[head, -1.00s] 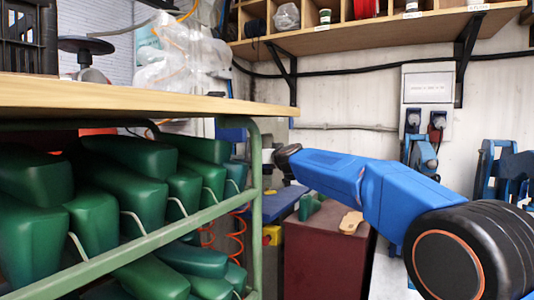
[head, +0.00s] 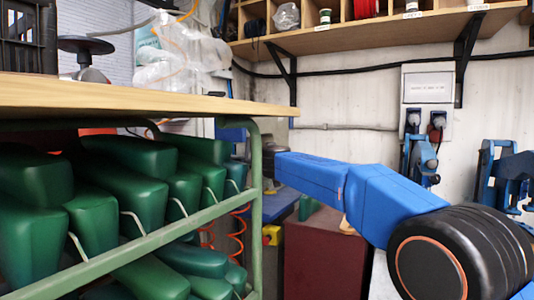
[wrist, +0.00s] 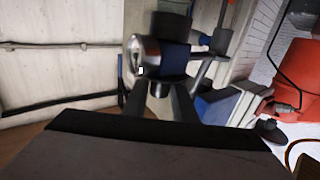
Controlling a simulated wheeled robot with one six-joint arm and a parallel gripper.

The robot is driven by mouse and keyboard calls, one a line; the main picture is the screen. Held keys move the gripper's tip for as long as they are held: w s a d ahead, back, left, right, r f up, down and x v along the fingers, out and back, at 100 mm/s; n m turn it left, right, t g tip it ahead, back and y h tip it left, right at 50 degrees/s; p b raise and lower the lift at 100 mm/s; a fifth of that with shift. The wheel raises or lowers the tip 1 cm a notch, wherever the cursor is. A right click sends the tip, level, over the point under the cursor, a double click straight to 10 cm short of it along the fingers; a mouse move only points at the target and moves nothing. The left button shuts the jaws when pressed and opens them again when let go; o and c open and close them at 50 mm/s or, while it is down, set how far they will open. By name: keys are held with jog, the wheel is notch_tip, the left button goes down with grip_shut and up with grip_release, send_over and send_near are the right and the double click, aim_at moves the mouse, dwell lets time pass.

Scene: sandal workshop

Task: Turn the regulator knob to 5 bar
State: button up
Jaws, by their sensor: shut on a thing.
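The regulator shows in the wrist view as a dark blue body (wrist: 175,57) with a black cylinder above it and a round silver gauge (wrist: 143,55) at its left. The gauge is seen at a steep angle and its reading cannot be made out. The dark knob (wrist: 161,87) is at the near, lower end of the body. The two fingers of my gripper (wrist: 160,95) reach up to the knob from both sides and are shut on it.
A green rack (head: 255,215) with a wooden top (head: 170,97) and several green shoe lasts (head: 120,195) stands close on the left. A dark red cabinet (head: 322,255) is below my arm. A large orange-red object (wrist: 300,75) is at the right in the wrist view.

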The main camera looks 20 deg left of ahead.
jog(key=shift+m+t+h, duration=0.3)
jog(key=shift+m+h, duration=0.1)
jog(key=shift+h, duration=0.2)
jog(key=shift+f, duration=0.15)
jog(key=o, duration=1.1)
jog(key=shift+s, duration=0.1)
jog(key=shift+c, duration=0.2)
jog(key=shift+d+n+y, duration=0.1)
jog(key=shift+n+y, duration=0.2)
jog(key=shift+y, duration=0.2)
jog(key=shift+r+n+g+y, duration=0.2)
jog(key=shift+n+g+y, duration=0.1)
jog(key=shift+g+y, duration=0.15)
jog(key=shift+n+g+y, duration=0.55)
jog(key=shift+n+y, duration=0.15)
jog(key=shift+y, duration=0.15)
jog(key=shift+g, duration=0.3)
jog(key=shift+f+n, duration=0.1)
jog(key=shift+n, duration=0.2)
